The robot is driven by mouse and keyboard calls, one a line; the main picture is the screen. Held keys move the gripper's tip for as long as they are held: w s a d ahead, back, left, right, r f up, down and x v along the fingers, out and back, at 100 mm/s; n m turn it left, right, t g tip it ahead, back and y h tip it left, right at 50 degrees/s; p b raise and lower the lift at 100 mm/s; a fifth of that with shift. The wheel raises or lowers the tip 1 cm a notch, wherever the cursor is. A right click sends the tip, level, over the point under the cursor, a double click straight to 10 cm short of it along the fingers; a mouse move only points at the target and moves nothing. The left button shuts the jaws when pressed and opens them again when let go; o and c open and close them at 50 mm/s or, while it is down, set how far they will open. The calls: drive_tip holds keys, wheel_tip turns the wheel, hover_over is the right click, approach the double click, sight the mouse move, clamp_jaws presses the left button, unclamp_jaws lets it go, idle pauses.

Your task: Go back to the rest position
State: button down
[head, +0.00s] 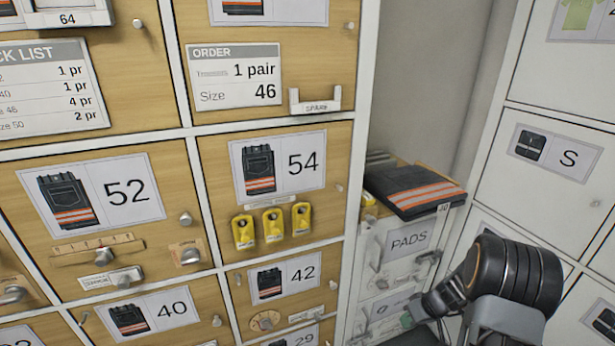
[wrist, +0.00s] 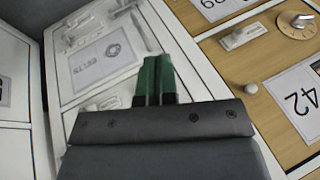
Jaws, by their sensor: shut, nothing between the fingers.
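My gripper (wrist: 155,62) shows in the wrist view with its two green fingers side by side, shut and empty. It points toward the white drawer fronts (wrist: 88,62), with a labelled card on one of them. I cannot tell the exact gap to them.
Wooden locker doors (head: 225,190) with knobs and size cards fill the left. Folded dark trousers with orange stripes (head: 415,190) lie on top of the PADS drawer unit (head: 398,243). White lockers (head: 545,160) stand at the right. Yellow tags (head: 272,224) hang below card 54.

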drive_tip(key=s+a+r+h+p, duration=0.1)
drive_tip(key=s+a+r+p, duration=0.2)
drive_tip(key=r, duration=0.7)
drive_tip(key=a+r+p, duration=0.3)
drive_tip(key=r+p, duration=0.2)
drive_tip(key=r, duration=0.5)
drive_tip(key=s+a+r+h+p, duration=0.1)
drive_tip(key=s+a+r+p, duration=0.2)
drive_tip(key=r, duration=0.6)
drive_tip(key=s+a+r+m+h+p, duration=0.1)
drive_tip(key=s+r+p, duration=0.4)
drive_tip(key=r, duration=0.5)
drive_tip(key=s+a+r+m+t+h+p, duration=0.1)
drive_tip(key=s+a+r+m+h+p, duration=0.1)
drive_tip(key=r+p, duration=0.6)
wheel_tip(320, 180, up, 3)
drive_tip(key=s+a, duration=0.1)
drive_tip(key=s, duration=0.1)
drive_tip(key=shift+s+t, duration=0.3)
drive_tip(key=shift+s, duration=0.1)
drive_tip(key=shift+f, duration=0.1)
